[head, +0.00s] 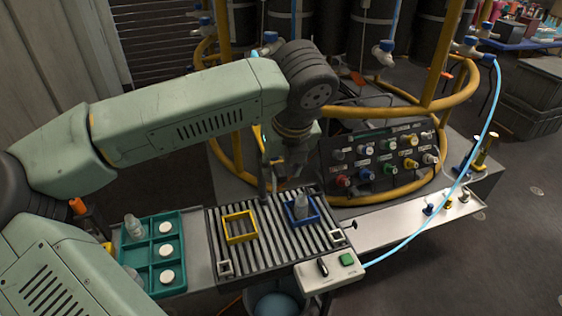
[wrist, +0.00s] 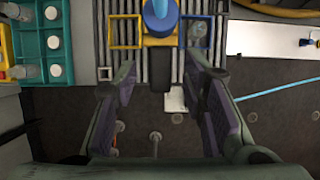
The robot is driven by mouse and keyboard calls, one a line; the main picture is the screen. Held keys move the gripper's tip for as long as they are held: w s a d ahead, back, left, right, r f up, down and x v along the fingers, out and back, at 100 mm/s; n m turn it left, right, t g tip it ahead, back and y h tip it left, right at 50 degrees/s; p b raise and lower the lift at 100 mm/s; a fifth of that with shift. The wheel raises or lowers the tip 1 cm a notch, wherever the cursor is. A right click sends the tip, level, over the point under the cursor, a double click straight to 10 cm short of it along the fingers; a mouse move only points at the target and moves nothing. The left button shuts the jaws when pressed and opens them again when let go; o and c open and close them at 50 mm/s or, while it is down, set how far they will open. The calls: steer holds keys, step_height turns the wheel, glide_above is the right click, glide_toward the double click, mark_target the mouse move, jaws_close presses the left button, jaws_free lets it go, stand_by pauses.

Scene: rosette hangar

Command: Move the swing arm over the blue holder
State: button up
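The blue holder (head: 306,221) is a square frame on the right part of a slatted rack, with a small grey-clear bottle (head: 302,203) standing in it. What looks like the swing arm (wrist: 160,30), with a blue top, a yellow part and a dark bar, lies between the yellow holder (wrist: 125,46) and the blue holder (wrist: 211,32) in the wrist view. In the head view it is mostly hidden; only a dark upright (head: 264,186) shows. My gripper (wrist: 162,75) is open, its purple-padded fingers on either side of the dark bar, apart from it. It hangs above the rack's back (head: 285,160).
A yellow frame (head: 241,240) sits empty on the rack. A teal tray (head: 183,262) with white-capped bottles is at left. A white box (head: 330,272) with a green button is in front. A valve panel (head: 385,165) and yellow rails stand behind. A blue hose curves at right.

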steer(key=shift+w+f, duration=0.15)
steer(key=shift+f, duration=0.2)
steer(key=shift+c, duration=0.3)
jaws_close()
stand_by(0.4)
